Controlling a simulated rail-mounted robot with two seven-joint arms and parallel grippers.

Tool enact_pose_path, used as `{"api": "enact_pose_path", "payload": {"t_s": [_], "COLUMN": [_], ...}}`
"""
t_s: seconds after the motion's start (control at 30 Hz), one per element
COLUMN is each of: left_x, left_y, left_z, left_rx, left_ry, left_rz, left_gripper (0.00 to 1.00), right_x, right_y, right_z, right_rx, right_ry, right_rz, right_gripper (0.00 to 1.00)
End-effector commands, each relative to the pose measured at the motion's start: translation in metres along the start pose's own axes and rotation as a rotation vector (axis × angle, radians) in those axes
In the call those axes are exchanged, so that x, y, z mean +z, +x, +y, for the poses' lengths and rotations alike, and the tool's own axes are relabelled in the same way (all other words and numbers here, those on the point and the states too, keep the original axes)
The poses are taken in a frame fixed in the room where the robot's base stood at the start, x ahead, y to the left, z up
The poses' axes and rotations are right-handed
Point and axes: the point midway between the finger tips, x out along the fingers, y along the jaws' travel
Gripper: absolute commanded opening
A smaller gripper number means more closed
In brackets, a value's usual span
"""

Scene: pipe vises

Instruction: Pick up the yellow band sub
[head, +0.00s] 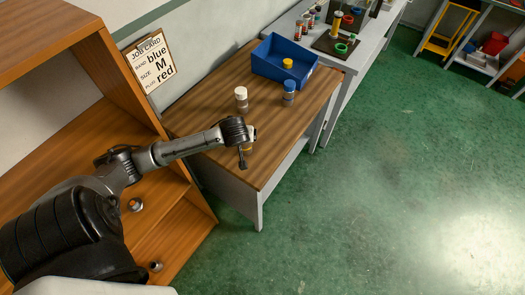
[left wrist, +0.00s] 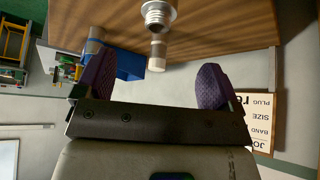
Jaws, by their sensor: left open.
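A yellow-topped piece (head: 287,63) is in the blue tray (head: 268,73) on the wooden-topped table. A sub with a white top (head: 241,98) and a grey sub with a blue top (head: 289,92) stand on the table in front of the tray. A pale-topped sub (head: 251,131) is partly hidden behind my left gripper (head: 243,158); its band colour is unclear. In the left wrist view, my open, empty gripper (left wrist: 156,75) has its purple fingers apart, with a metallic sub (left wrist: 158,15) beyond them. My right gripper is out of view.
A job card (head: 150,61) on the wall reads band blue, size M, plug red. A wooden shelf unit (head: 190,190) stands left of the table. A grey bench (head: 345,62) with several small parts adjoins behind. The green floor at right is open.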

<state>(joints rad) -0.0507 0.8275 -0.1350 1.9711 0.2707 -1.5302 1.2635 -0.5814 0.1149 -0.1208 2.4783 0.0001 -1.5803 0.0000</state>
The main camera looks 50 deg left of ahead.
Motion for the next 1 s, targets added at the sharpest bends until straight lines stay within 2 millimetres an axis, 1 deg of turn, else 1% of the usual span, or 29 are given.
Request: {"api": "enact_pose_path", "payload": {"t_s": [0.3,0.4,0.5,0.77,1.0], "left_x": [-0.003,-0.003,-0.003,-0.004,-0.009], "left_y": [0.053,0.066,0.076,0.088,0.117], "left_z": [-0.001,-0.001,-0.001,0.0,0.001], "left_rx": [-0.005,-0.005,-0.004,-0.003,-0.005], "left_ry": [-0.012,-0.012,-0.011,-0.009,-0.01], "left_rz": [0.003,0.003,0.003,0.003,0.002], "left_gripper": [0.88,0.88,0.88,0.88,0.88], "right_x": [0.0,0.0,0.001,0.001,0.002], "right_y": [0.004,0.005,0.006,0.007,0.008], "right_z": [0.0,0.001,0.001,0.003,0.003], "right_rx": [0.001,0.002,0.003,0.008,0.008], "right_ry": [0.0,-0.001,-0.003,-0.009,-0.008], "right_rz": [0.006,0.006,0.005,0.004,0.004], "right_gripper": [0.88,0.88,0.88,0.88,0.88]}}
